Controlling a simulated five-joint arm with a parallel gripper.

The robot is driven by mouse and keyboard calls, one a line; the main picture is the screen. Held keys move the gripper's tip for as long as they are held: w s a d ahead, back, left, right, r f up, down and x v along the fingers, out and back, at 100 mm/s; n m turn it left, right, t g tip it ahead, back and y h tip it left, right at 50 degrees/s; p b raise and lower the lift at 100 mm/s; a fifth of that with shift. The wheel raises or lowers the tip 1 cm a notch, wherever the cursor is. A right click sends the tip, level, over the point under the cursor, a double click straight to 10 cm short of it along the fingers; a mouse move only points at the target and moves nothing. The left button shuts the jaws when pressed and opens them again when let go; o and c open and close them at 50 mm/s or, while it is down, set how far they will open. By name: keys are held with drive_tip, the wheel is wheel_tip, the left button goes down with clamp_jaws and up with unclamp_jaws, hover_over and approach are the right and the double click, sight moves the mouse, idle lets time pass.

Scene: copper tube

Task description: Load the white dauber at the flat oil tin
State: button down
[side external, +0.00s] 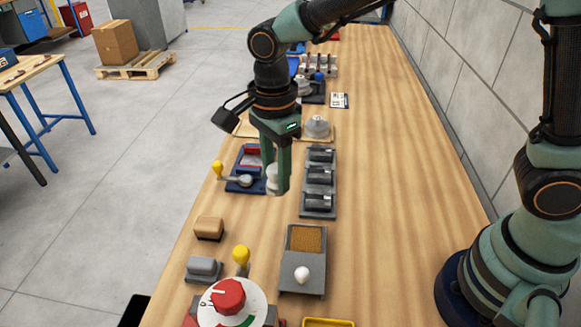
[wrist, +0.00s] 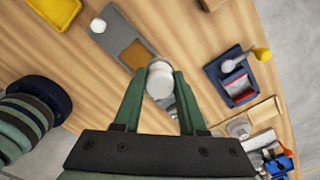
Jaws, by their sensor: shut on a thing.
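My gripper (side external: 278,188) is shut on a white, round-ended piece that looks like the white dauber (side external: 271,180). In the wrist view the dauber (wrist: 160,84) sits between the green fingertips (wrist: 160,76). Its lower part is partly hidden by the fingers in the side view. A grey flat tray with an amber pad, which looks like the oil tin (side external: 315,283), lies nearer the side camera. It also shows in the wrist view (wrist: 116,39), up and left of the dauber. A white knob (side external: 302,274) stands on its near end. The dauber is held above the bench, apart from this tray.
A grey rack with several dark rollers (side external: 320,178) is right of my gripper. A blue tray with a yellow-knobbed lever (side external: 246,162) is left. A red-knobbed dial (side external: 229,296), a grey block and a tan block stand near. Bare wood (side external: 400,230) lies right.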

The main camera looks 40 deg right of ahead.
drive_tip(key=shift+s+d+f, duration=0.45)
drive_tip(key=shift+s+f, duration=0.4)
drive_tip(key=shift+f, duration=1)
drive_tip(key=shift+s+d+f, duration=0.5)
drive_tip(key=shift+s+f, duration=0.4)
drive_tip(key=shift+f, duration=1)
drive_tip(key=shift+s+d+f, duration=0.45)
drive_tip(key=shift+s+f, duration=0.4)
drive_tip(key=shift+f, duration=1)
drive_tip(key=shift+f, duration=0.6)
wheel_tip(320, 180, up, 7)
drive_tip(key=shift+w+d+r, duration=0.1)
drive_tip(key=w+d+r+n, duration=0.1)
drive_tip(key=d+r+n, duration=0.3)
drive_tip(key=d+n, duration=0.4)
drive_tip(key=w+d+r+n, duration=0.2)
drive_tip(key=d+r+n, duration=0.2)
drive_tip(key=d+n, duration=0.4)
drive_tip(key=shift+d+n, duration=0.25)
drive_tip(key=shift+n, duration=0.75)
